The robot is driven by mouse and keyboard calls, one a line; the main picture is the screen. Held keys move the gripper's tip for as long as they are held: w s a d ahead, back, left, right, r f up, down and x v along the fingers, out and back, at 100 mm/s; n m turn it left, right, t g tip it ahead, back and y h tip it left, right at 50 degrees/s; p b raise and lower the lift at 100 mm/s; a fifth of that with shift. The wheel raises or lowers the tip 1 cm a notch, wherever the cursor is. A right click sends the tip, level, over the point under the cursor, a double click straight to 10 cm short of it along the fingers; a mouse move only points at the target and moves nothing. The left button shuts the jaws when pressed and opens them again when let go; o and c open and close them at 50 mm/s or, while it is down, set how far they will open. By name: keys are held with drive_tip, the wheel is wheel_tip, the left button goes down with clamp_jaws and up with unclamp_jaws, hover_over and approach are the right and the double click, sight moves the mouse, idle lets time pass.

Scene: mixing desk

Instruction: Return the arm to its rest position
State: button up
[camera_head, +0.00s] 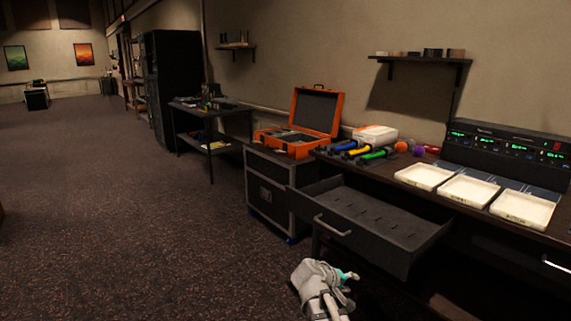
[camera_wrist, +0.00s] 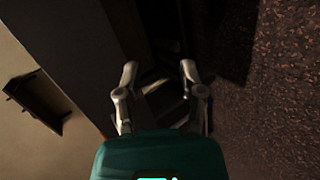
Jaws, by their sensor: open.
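My gripper (camera_wrist: 159,72) is open in the wrist view, its two grey fingers apart with nothing held between them. A dark shape, too dim to name, lies beyond the fingers. Part of my arm (camera_head: 322,288), pale grey with a teal patch, shows at the bottom of the head view, in front of the desk and below the open drawer (camera_head: 375,224). I cannot make out the fingers in the head view.
The drawer juts out from the desk beside my arm. An open orange case (camera_head: 316,112) sits on a black cabinet (camera_head: 266,190). Three white trays (camera_head: 470,190) stand near the mixer (camera_head: 510,145). Open carpet (camera_head: 130,230) lies to the left.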

drive_tip(key=s+a+f+m+g+y, duration=0.1)
drive_tip(key=s+f+m+g+y, duration=0.15)
drive_tip(key=s+f+y, duration=0.4)
drive_tip(key=s+a+f+m+g+y, duration=0.1)
drive_tip(key=s+m+g+y, duration=0.15)
drive_tip(key=s, duration=0.65)
wheel_tip(320, 180, up, 33)
drive_tip(key=p, duration=3.3)
drive_tip(key=shift+w+a+g+y+p, duration=0.15)
drive_tip(key=shift+g+y+p, duration=0.15)
drive_tip(key=shift+p, duration=0.1)
